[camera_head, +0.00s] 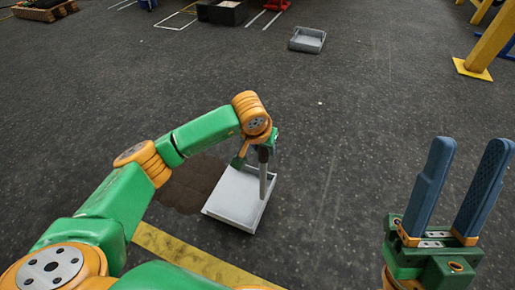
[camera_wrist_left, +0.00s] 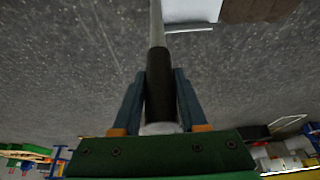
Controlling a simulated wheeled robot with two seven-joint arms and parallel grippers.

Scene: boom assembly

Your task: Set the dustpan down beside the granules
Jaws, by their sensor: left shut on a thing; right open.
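The dustpan (camera_head: 237,198) is a pale grey pan with an upright handle. It is at the floor beside the brown patch of granules (camera_head: 187,183), whose right part it overlaps in the head view; I cannot tell whether it touches the floor. My left gripper (camera_head: 262,150) is shut on the dark grip of the handle, which shows in the left wrist view (camera_wrist_left: 158,95) between the fingers. There the pan (camera_wrist_left: 190,12) and granules (camera_wrist_left: 255,8) show at the top edge. My right gripper (camera_head: 467,150) is open and empty, fingers up, at the right.
A grey tray (camera_head: 307,40) lies on the floor farther back. A black box (camera_head: 222,13) stands at the back, and a yellow post (camera_head: 490,45) at the back right. A yellow floor line (camera_head: 195,258) runs nearby. The floor right of the dustpan is clear.

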